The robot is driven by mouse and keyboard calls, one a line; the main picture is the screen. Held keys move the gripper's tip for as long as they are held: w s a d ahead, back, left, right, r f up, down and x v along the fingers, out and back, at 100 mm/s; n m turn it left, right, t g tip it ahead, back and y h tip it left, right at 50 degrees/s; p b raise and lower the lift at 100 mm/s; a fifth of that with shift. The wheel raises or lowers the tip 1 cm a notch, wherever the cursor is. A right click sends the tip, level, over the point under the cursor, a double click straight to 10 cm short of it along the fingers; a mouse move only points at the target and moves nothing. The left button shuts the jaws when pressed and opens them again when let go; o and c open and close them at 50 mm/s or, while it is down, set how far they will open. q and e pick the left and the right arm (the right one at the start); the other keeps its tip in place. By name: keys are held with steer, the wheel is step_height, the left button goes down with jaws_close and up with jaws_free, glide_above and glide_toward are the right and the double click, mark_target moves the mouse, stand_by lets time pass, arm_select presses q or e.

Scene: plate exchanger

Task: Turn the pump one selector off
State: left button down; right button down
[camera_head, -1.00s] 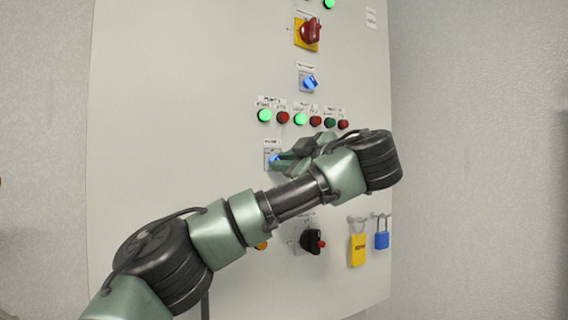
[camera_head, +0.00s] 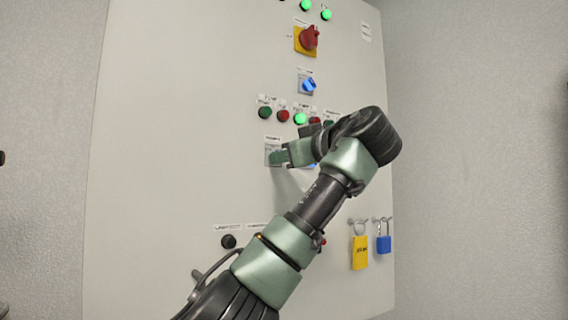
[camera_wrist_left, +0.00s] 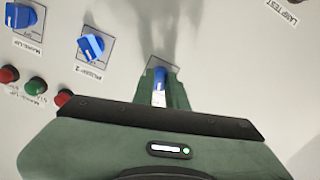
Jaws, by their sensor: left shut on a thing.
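The pump one selector is a blue knob on a small plate (camera_head: 271,148) on the grey cabinet front, below the pump one lamps. In the head view my left gripper (camera_head: 277,158) covers the knob. In the left wrist view the blue knob (camera_wrist_left: 160,79) sits between the fingers of the left gripper (camera_wrist_left: 160,92), which is shut on it. The green pump one lamp (camera_head: 265,113) is dark. My right gripper is not in view.
The pump two selector (camera_wrist_left: 92,46) and make-up selector (camera_wrist_left: 22,18) are close beside the gripper. Another blue selector (camera_head: 308,85) and a red-yellow main switch (camera_head: 308,40) are above.

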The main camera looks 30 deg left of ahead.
arm_select(q)
steer(key=shift+f+m, duration=0.15)
steer(key=shift+m, duration=1.55)
steer(key=c, duration=1.4)
jaws_free()
steer(key=shift+c, duration=0.2)
steer(key=b+v, duration=0.3)
steer(key=v, duration=0.4)
steer(key=shift+d, duration=0.35)
